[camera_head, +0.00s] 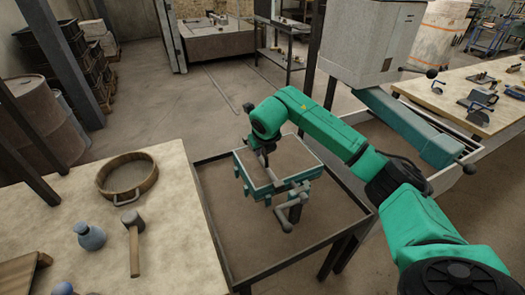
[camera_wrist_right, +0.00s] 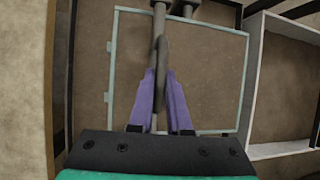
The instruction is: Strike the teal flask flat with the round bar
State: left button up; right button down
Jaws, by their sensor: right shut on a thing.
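The teal flask (camera_head: 276,187) is a rectangular frame filled with brown sand, standing in a low dark-rimmed bin. Its teal rim also shows in the wrist view (camera_wrist_right: 112,70), with brown sand inside it. My right gripper (camera_head: 265,156) is over the far left part of the flask. In the wrist view its purple fingers (camera_wrist_right: 162,85) are shut on a grey round bar (camera_wrist_right: 161,45) that runs away from me over the sand. I cannot tell whether the bar touches the sand or rim. My left gripper is out of view.
The left bench (camera_head: 170,165) holds a round sieve (camera_head: 127,178), a mallet (camera_head: 134,235) and a blue-grey bottle (camera_head: 90,236). A teal beam (camera_head: 410,125) lies at the right.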

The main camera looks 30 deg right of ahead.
jog(key=shift+w+a, duration=0.1)
jog(key=shift+a, duration=1.55)
jog(key=shift+d+f+y+b, duration=0.1)
jog(key=shift+d+y+b, duration=0.2)
jog(key=shift+b, duration=0.15)
jog(key=shift+d, duration=0.1)
jog(key=shift+r, duration=0.2)
jog(key=shift+a, duration=0.3)
jog(key=a, duration=0.3)
jog(key=shift+a+f, duration=0.1)
jog(key=shift+a, duration=0.25)
